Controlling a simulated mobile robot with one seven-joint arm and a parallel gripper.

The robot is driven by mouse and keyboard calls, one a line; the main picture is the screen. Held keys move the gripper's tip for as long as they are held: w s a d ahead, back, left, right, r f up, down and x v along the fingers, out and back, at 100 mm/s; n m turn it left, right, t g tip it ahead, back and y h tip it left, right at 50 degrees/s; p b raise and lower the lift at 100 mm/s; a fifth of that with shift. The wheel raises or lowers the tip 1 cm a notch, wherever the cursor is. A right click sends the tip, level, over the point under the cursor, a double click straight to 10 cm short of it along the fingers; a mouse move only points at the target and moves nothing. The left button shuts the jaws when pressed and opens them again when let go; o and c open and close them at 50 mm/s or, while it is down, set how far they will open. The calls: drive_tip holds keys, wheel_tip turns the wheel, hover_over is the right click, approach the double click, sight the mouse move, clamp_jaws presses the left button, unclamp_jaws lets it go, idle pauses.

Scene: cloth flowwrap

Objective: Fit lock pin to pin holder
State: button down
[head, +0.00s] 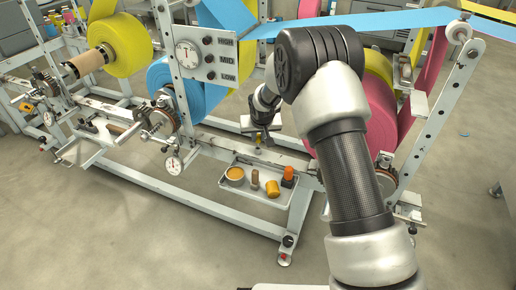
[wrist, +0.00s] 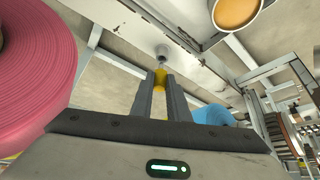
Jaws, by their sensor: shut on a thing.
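My gripper (wrist: 160,88) is shut on the yellow lock pin (wrist: 160,77), whose yellow part shows between the fingertips. A thin metal tip stands out ahead of the fingers, pointing at a small round metal fitting (wrist: 162,50) on a pale rail, which looks like the pin holder. The tip is very close to this fitting; I cannot tell whether it touches or is inside. In the head view my gripper (head: 257,138) is over the machine's lower rail, left of my forearm. A small yellow bit (head: 258,148) shows below it; the pin holder is not clear there.
A tray (head: 222,184) below holds an orange-filled tin (head: 235,175), a brown piece, a yellow cylinder (head: 272,189) and an orange-red item (head: 288,175). A pink roll (wrist: 35,65) stands close at left in the wrist view. A blue roll (wrist: 212,115) is at right.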

sight(258, 143)
drive_tip(key=shift+f, duration=0.85)
drive_tip(key=shift+f, duration=0.3)
drive_tip(key=shift+f, duration=0.4)
idle(0.5)
drive_tip(key=c, duration=1.6)
unclamp_jaws()
